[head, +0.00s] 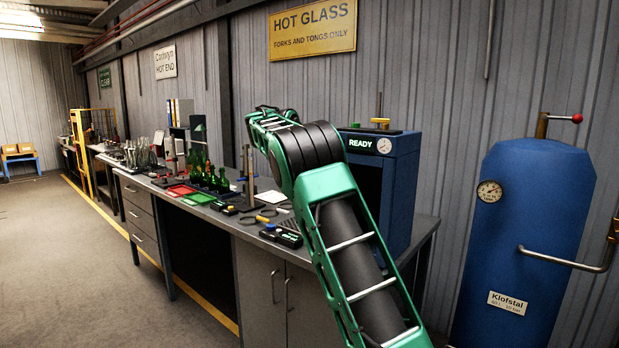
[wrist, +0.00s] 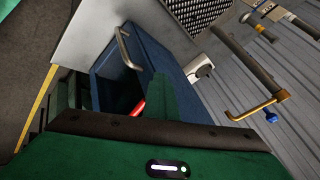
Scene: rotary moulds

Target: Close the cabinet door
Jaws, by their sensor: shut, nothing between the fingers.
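The blue cabinet (head: 402,190) with a READY display stands on the right end of the workbench. Its front shows a dark opening, partly hidden by my arm. In the wrist view the blue cabinet (wrist: 165,45) is tilted, with its dark inside showing. My gripper (wrist: 163,98) is shut and empty, in front of the opening in the wrist view. Whether it touches anything I cannot tell. In the head view my arm hides it.
Green bottles (head: 212,178), a red tray (head: 180,191) and small tools crowd the bench left of the cabinet. A blue tank (head: 525,240) with a pipe handle stands at the right. The floor (head: 70,250) at the left is clear.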

